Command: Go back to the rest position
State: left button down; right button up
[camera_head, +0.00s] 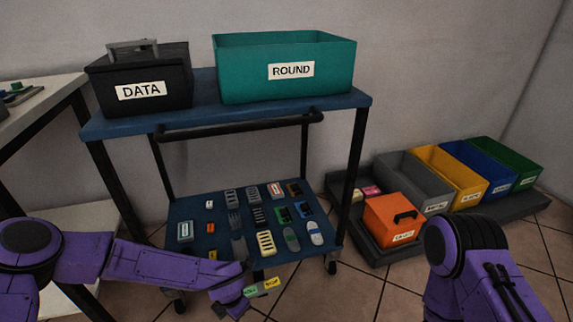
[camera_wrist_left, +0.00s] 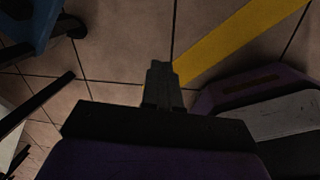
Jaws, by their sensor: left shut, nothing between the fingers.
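My left arm, purple, comes in from the left in the head view and reaches across in front of the cart. My left gripper (camera_wrist_left: 160,70) is shut and empty above the tiled floor in the wrist view. In the head view the dark end of this gripper (camera_head: 236,305) is small and partly hidden by the arm. A small green and yellow labelled piece (camera_head: 262,287) shows beside it; I cannot tell what it belongs to. My right arm stands at the lower right, and its gripper is out of view.
A blue cart (camera_head: 350,97) carries a black DATA box (camera_head: 140,75) and a teal ROUND bin (camera_head: 284,88); connectors and plugs lie on its lower shelf (camera_head: 185,262). A dark tray (camera_head: 520,207) with coloured bins and an orange box (camera_head: 390,222) stands right. A white table (camera_head: 45,92) is left.

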pick_arm(q)
jog(key=s+a+f+m+t+y+b, duration=0.1)
jog(key=s+a+f+m, duration=0.2)
jog(key=s+f+m, duration=0.35)
jog(key=s+a+f+m+t+b, duration=0.1)
jog(key=s+a+f+m+b, duration=0.2)
jog(key=s+m, duration=0.55)
jog(key=s+a+f+m+g+y+b, duration=0.1)
jog(key=s+a+f+m+b, duration=0.25)
jog(key=s+a+m, duration=0.55)
pick_arm(e)
notch_tip(320, 180, down, 7)
pick_arm(q)
notch_tip(320, 180, up, 38)
jog(key=n+p, duration=0.2)
jog(key=p, duration=3.7)
jog(key=shift+w+a+t+y, duration=0.3)
jog(key=shift+w+a+t, duration=0.1)
jog(key=shift+a, duration=0.05)
pick_arm(e)
notch_tip(320, 180, up, 39)
jog(key=shift+w+d, duration=0.2)
jog(key=shift+w, duration=0.1)
